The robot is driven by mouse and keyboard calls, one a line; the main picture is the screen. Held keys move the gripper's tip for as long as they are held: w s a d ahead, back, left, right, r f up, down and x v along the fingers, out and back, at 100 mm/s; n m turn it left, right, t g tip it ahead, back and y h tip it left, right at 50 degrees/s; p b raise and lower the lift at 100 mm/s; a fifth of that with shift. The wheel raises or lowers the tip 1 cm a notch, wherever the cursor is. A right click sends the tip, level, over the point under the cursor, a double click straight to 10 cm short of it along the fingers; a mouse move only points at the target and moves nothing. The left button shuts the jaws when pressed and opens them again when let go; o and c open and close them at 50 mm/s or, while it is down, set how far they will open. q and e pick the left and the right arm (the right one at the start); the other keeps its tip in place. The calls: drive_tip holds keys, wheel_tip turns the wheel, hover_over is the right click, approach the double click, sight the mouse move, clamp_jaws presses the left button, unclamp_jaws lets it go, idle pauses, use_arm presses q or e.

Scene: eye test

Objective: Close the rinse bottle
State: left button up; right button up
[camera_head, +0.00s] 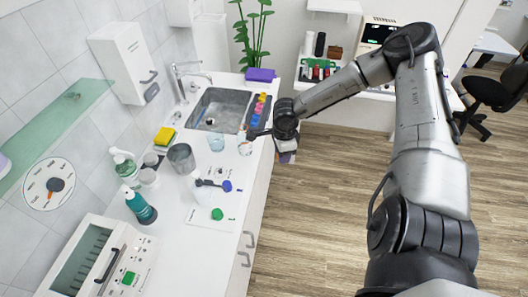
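I cannot tell for sure which container is the rinse bottle. A small whitish bottle (245,146) stands at the counter's front edge, beside the sink. A green cap-like piece (217,214) lies on a white sheet (208,217). My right gripper (258,133) reaches in from the right, close to the small whitish bottle. Its fingers are too small and dark to show contact or opening. My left gripper is out of view.
The counter also holds a grey metal cup (181,158), a clear cup (216,142), a yellow sponge (164,136), a sink (218,108) and a white device (96,262). A row of coloured pieces (257,109) stands right of the sink. The wooden floor (320,220) is clear.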

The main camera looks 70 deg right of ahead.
drive_tip(key=s+a+f+n, duration=0.25)
drive_tip(key=s+n, duration=0.45)
drive_tip(key=n, duration=0.8)
drive_tip(key=w+a+f+n, duration=0.45)
drive_tip(key=a+n, duration=0.25)
drive_tip(key=a, duration=0.3)
drive_tip(key=w+a+r+n, duration=0.2)
drive_tip(key=w+a+n, duration=0.1)
drive_tip(key=w+a, duration=0.45)
drive_tip(key=w+a+r+n, duration=0.2)
drive_tip(key=w+a+r, duration=0.4)
drive_tip(key=a+r, duration=0.2)
drive_tip(key=w+a+r+n, duration=0.2)
drive_tip(key=w+a+r, duration=0.5)
drive_tip(key=r, duration=0.4)
drive_tip(key=shift+a, duration=0.35)
